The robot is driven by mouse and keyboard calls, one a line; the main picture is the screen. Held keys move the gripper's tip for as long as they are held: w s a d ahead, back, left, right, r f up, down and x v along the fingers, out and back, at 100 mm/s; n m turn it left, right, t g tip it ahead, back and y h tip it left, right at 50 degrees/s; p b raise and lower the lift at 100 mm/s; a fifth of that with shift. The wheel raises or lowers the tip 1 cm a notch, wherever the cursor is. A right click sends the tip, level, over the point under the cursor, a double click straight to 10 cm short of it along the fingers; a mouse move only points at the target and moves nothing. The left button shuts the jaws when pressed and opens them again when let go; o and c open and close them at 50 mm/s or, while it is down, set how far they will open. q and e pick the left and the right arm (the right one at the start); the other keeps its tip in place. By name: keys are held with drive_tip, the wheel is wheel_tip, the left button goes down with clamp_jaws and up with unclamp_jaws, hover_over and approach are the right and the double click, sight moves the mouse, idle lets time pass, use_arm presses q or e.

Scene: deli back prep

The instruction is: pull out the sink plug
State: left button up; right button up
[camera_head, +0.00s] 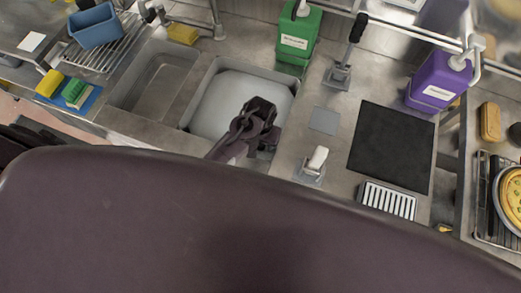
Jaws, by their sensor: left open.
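The right-hand sink basin (213,108) is filled with a pale, cloudy surface that looks like water. My left gripper (258,108) is over the right part of this basin, near its front right corner, and is open. I cannot tell from this view how far above the surface it is. No sink plug shows; it may be under the pale surface or behind the gripper. The left-hand basin (155,85) is grey and looks empty. My right gripper is not in view.
A green dispenser (298,35) stands behind the basin and a purple dispenser (440,80) at right. A tap (218,25) is at the back. A black mat (392,145), a white-handled tool (316,160) and a black-handled item (352,40) are to the right.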

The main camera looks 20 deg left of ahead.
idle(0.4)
use_arm(q)
drive_tip(key=shift+p, duration=0.35)
drive_tip(key=shift+c, duration=0.4)
clamp_jaws()
